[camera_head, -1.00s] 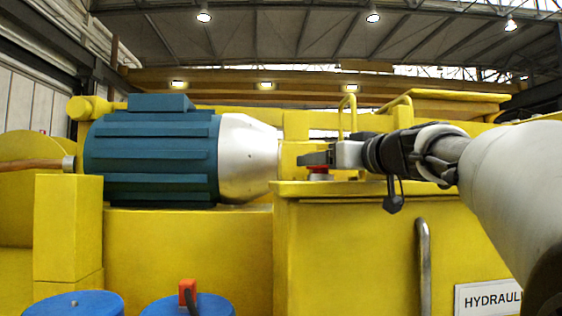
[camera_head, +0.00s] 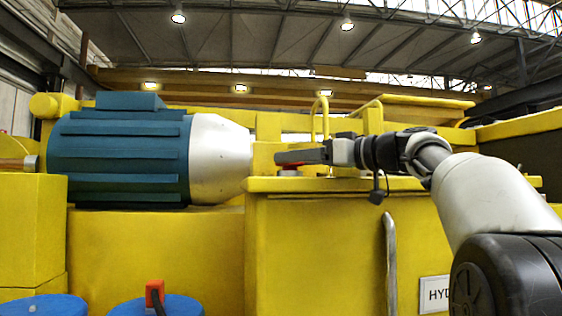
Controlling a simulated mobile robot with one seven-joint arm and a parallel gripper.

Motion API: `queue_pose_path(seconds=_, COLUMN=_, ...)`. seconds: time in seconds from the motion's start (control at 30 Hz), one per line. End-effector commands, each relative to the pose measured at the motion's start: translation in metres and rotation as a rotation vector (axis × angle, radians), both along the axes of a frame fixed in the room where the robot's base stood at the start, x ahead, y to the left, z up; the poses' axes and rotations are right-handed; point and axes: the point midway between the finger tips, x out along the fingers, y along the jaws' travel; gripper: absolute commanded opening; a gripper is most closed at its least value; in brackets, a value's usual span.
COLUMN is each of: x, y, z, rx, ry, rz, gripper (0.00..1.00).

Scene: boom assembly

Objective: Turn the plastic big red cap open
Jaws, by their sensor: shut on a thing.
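The red cap (camera_head: 289,166) sits low on the top of the yellow tank (camera_head: 320,187), just right of the motor's silver end. Only a thin part of its red side and a paler base below show. My gripper (camera_head: 291,158) reaches in from the right, roughly level, with its dark fingers at the cap. The fingers are shut on the cap and hide much of it. How far the cap is turned cannot be seen.
A blue motor (camera_head: 120,158) with a silver end (camera_head: 220,158) stands close to the left of the cap. A yellow handrail (camera_head: 320,120) rises behind my gripper. A metal handle (camera_head: 390,260) is on the tank's front. Blue drums (camera_head: 45,305) stand at lower left.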

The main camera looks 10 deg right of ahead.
Motion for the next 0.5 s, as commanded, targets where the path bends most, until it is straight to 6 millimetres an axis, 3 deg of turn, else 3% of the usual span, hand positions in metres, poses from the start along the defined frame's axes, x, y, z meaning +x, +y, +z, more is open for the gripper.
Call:
queue_pose_path(seconds=0.37, x=-0.0002, y=-0.001, z=0.0017, rx=0.002, ry=-0.004, rz=0.034, gripper=0.27)
queue_pose_path(seconds=0.4, x=-0.0002, y=-0.0008, z=0.0017, rx=0.002, ry=-0.004, rz=0.034, gripper=0.51)
queue_pose_path(seconds=0.5, x=-0.0001, y=-0.0009, z=0.0015, rx=0.001, ry=-0.003, rz=0.033, gripper=0.68)
